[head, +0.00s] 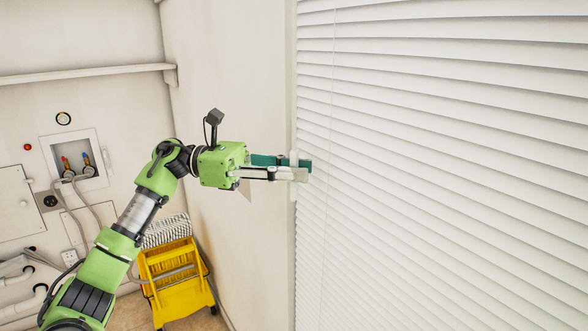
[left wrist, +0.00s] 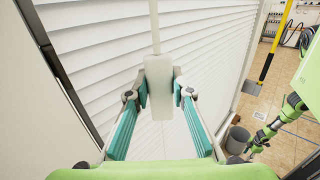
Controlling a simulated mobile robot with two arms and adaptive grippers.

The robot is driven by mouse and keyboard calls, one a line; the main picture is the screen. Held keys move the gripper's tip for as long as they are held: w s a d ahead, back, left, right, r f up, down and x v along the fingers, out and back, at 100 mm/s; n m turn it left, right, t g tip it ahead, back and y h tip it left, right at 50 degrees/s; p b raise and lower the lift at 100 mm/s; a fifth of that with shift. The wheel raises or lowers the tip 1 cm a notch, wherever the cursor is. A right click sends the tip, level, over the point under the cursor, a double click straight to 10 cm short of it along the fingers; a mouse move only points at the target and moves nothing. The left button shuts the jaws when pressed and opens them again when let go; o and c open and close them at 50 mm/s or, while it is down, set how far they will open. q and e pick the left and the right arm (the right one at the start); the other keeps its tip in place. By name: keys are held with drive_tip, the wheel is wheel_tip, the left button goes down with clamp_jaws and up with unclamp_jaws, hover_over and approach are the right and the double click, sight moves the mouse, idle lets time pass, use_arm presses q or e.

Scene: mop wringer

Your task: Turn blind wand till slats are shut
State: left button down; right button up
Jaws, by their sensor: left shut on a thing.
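The white blind (head: 450,170) fills the right of the head view. Its slats are tilted, with thin shadow lines between them; I cannot tell if they fully meet. The blind wand (head: 293,190) hangs upright at the blind's left edge. Its thick pale handle shows in the left wrist view (left wrist: 158,95), with the thin rod above. My left gripper (head: 304,168) is shut on the handle, its teal-padded fingers (left wrist: 160,90) on both sides. My right arm shows at the right of the left wrist view, its gripper (left wrist: 254,146) too small to read.
A yellow mop wringer bucket (head: 175,280) with a mop head stands on the floor by the wall. A shelf (head: 85,74) and a recessed valve box (head: 75,160) are on the left wall. A grey bin (left wrist: 237,140) stands on the tiles at right.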

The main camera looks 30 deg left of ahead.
use_arm(q)
drive_tip(key=c, duration=1.8)
unclamp_jaws()
drive_tip(key=shift+o, duration=0.2)
drive_tip(key=shift+a, duration=0.1)
drive_tip(key=v, duration=1.2)
drive_tip(key=shift+f, duration=0.1)
